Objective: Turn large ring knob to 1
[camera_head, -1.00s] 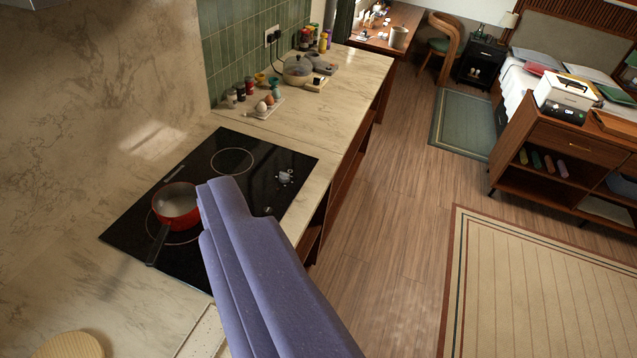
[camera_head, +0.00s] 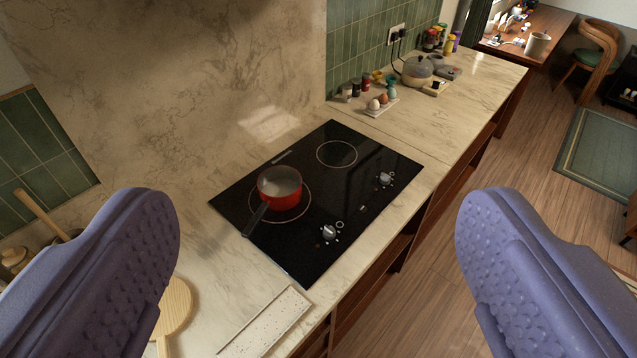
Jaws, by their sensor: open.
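The black cooktop (camera_head: 300,262) is set into the pale stone counter. It has a larger ring (camera_head: 308,204), with a red pot (camera_head: 280,188) on it, and a smaller ring (camera_head: 337,154) behind. Two silver knobs stand along its right side: the nearer knob (camera_head: 329,232), beside the larger ring, and the farther knob (camera_head: 386,178), beside the smaller ring. Their pointer settings are too small to read. My gripper (camera_head: 318,200) is open and empty, its two purple fingers wide apart at the left and right of the picture. Neither finger touches a knob.
The pot's dark handle (camera_head: 256,219) points toward the front left. A speckled tray (camera_head: 262,325) and a wooden board (camera_head: 174,305) lie near the counter's front. Eggs (camera_head: 374,104), jars and a lidded pot (camera_head: 417,69) stand farther back. Wooden floor (camera_head: 440,260) lies right of the counter.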

